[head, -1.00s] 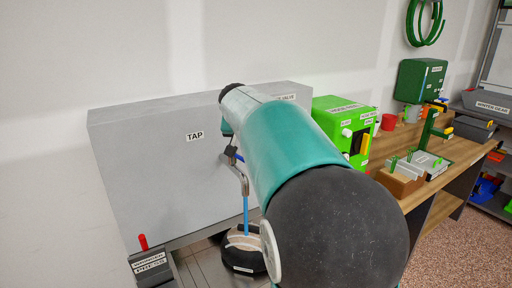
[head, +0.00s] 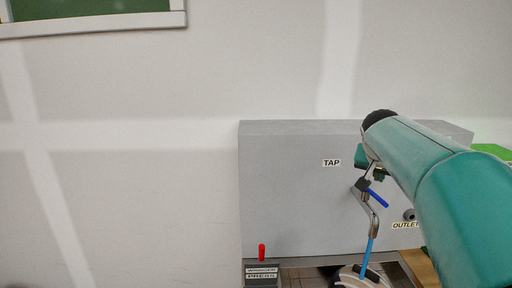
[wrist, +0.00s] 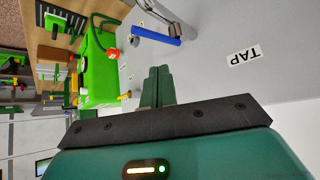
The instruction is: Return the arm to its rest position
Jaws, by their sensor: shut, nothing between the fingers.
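My arm reaches in from the right of the head view, teal with a dark joint at its far end. My gripper (wrist: 157,75) shows in the wrist view with its two green fingers together and nothing between them. In the head view its green end (head: 361,156) shows partly behind the arm, in front of the grey panel (head: 290,205) marked TAP. The tap (head: 369,205), with a blue lever, is just below it, and blue water runs from the spout. The lever (wrist: 155,34) shows beyond the fingertips in the wrist view; the fingers look apart from it.
A basin (head: 358,278) stands under the tap, cut off by the frame. A red-handled wringer press (head: 262,262) is at the panel's lower left. A green box (wrist: 98,70) and a wooden bench lie beyond the panel's right end.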

